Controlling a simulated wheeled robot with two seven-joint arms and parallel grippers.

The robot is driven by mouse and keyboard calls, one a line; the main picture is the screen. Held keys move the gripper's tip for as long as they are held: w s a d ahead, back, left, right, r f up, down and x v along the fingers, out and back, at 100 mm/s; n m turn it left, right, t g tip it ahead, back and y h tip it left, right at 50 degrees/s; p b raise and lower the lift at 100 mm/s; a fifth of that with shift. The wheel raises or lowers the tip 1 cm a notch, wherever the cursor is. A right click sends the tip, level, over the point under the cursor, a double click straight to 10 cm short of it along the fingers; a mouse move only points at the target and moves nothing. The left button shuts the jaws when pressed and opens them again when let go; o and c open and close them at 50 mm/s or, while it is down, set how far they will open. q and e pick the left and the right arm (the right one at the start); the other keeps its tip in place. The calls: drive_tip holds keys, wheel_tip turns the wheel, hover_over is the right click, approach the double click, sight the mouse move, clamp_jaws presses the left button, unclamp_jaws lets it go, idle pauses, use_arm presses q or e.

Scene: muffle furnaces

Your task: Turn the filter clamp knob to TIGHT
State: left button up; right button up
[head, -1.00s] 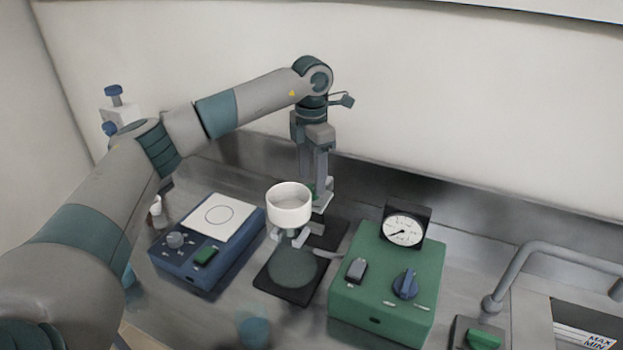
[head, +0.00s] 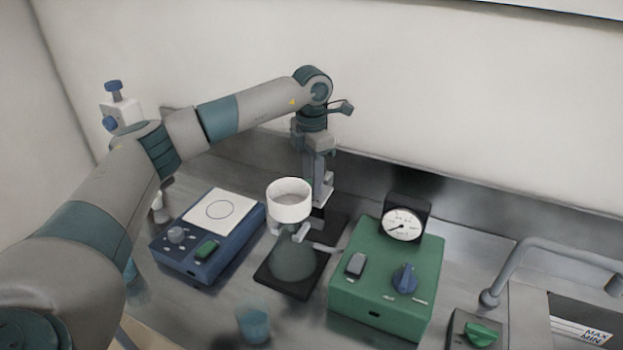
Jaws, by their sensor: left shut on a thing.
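The white filter funnel (head: 288,210) stands upright on a clear flask (head: 293,262), with pale clamp parts (head: 299,232) just below it. My left gripper (head: 321,198) reaches down from above, just behind and right of the funnel. Its fingers are close together and shut on the filter clamp knob, which they and the funnel hide. I cannot read the knob's setting or its TIGHT mark. My right gripper is not in view.
A blue stirrer-like box (head: 185,262) with a white top stands left. A green pump box (head: 362,295) with a gauge (head: 404,226) and blue knob (head: 404,279) stands right. A beaker (head: 253,322) is in front. A sink tap (head: 540,246) is far right.

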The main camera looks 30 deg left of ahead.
use_arm(q)
drive_tip(key=shift+f+m+b, duration=0.15)
drive_tip(key=shift+m+b, duration=0.75)
drive_tip(key=shift+m, duration=0.5)
drive_tip(key=shift+r, duration=0.2)
drive_tip(key=o, duration=1.1)
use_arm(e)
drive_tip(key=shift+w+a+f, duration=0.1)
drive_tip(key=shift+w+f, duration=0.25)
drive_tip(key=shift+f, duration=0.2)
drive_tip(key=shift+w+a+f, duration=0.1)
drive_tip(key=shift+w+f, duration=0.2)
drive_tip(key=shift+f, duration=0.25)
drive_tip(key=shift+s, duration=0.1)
